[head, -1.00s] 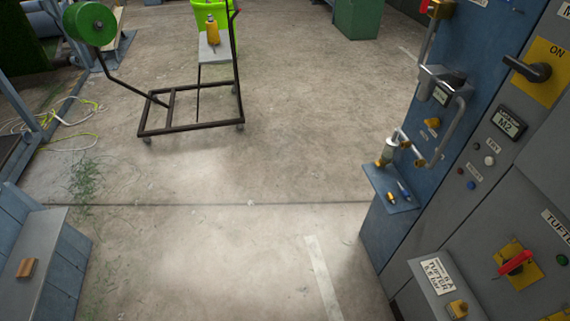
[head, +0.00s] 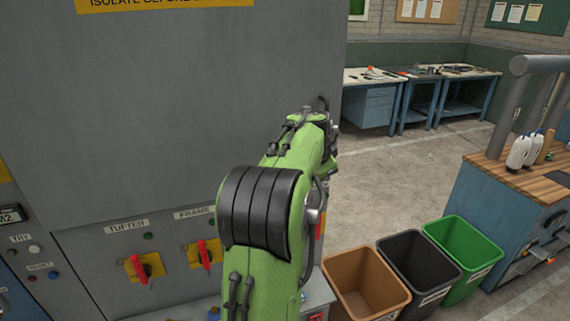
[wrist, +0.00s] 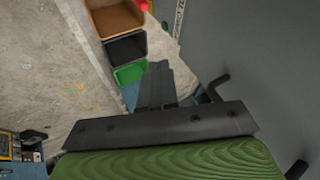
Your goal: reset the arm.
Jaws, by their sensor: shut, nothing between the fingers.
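My green arm reaches forward through the middle of the head view, in front of a tall grey cabinet (head: 200,90). Its far end is beside the cabinet's right edge, and my fingers cannot be made out there. In the wrist view my gripper (wrist: 155,72) shows as dark fingers close together, with nothing held. Past the fingers are the floor, several bins and a grey panel surface at the right.
Red switches on yellow plates (head: 138,268) sit on the cabinet's lower front. A brown bin (head: 335,290), a black bin (head: 415,285) and a green bin (head: 462,262) stand right of the arm. A wood-topped bench (head: 490,175) is farther right. Open floor (head: 400,175) lies behind the bins.

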